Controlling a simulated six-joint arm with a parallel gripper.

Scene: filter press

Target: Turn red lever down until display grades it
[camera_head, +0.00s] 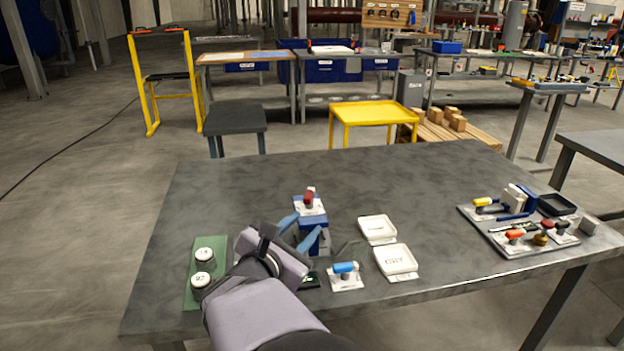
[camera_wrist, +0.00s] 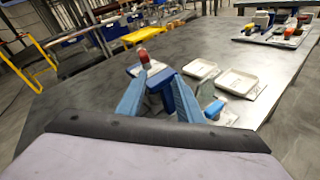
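The red lever (camera_head: 310,194) stands up from a white plate on top of a blue press body (camera_head: 316,239) near the table's middle. In the wrist view the red lever (camera_wrist: 144,56) shows just beyond the fingertips, a little left of centre. My gripper (camera_head: 304,224) has its two blue fingers spread, with no object clearly held. It reaches toward the press from the near side, its tips close to the press and below the lever top. Contact cannot be told. A small dark panel (camera_head: 311,281), perhaps the display, is partly hidden by my gripper; no reading is legible.
A green mat (camera_head: 193,297) with two round weights lies left. A blue-handled lever (camera_head: 345,270) stands right of my gripper, beside two white trays (camera_head: 395,260). A grey board (camera_head: 505,240) with several small fixtures is at far right. The table's back is clear.

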